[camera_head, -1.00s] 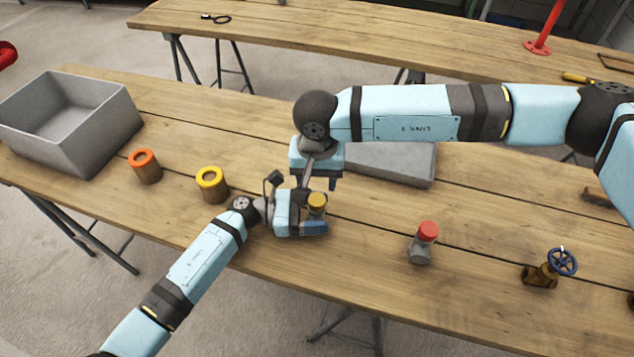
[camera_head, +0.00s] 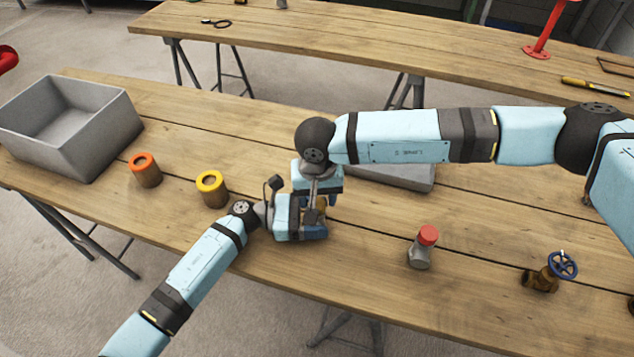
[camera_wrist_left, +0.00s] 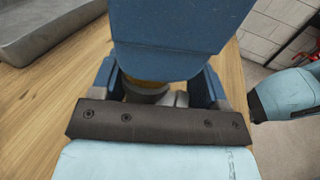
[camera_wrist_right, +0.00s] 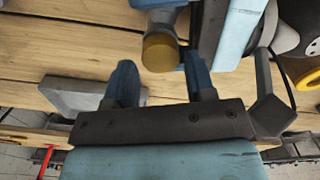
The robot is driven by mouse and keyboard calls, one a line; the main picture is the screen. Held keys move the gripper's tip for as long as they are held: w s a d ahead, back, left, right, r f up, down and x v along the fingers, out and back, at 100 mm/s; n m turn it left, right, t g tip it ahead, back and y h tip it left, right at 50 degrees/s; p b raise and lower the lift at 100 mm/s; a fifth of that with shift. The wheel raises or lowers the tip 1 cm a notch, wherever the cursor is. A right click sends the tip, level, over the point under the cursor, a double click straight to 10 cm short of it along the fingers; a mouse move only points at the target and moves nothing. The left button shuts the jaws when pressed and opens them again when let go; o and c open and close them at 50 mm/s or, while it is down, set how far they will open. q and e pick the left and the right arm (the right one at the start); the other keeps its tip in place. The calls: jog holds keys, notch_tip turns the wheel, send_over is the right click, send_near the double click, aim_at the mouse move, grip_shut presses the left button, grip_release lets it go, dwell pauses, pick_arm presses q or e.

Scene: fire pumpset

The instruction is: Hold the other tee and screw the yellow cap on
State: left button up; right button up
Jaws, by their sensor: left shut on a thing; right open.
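My left gripper (camera_head: 312,228) is shut on a grey tee and holds it over the near table. A yellow cap (camera_wrist_right: 160,50) sits at the end of this tee (camera_wrist_right: 160,18); how tightly it is on cannot be told. My right gripper (camera_head: 320,198) is open, just above the left one. In the right wrist view the cap lies just beyond and between its open fingertips. In the left wrist view a dark blue finger of my right gripper (camera_wrist_left: 170,35) hides most of the cap (camera_wrist_left: 145,85). A second grey tee (camera_head: 420,257) with a red cap (camera_head: 429,235) stands to the right.
An orange-rimmed cup (camera_head: 145,172) and a yellow-rimmed cup (camera_head: 212,191) stand at left. A grey box (camera_head: 45,145) is beyond them. A grey tray (camera_head: 405,180) lies behind my right arm. A brass valve with a blue wheel (camera_head: 563,264) stands at right. The table front is clear.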

pick_arm(q)
jog(key=shift+f, duration=0.15)
pick_arm(e)
jog(key=shift+f, duration=0.95)
jog(key=c, duration=0.7)
jog(key=shift+m, duration=1.6)
jog(key=o, duration=0.9)
jog(key=shift+o, duration=0.5)
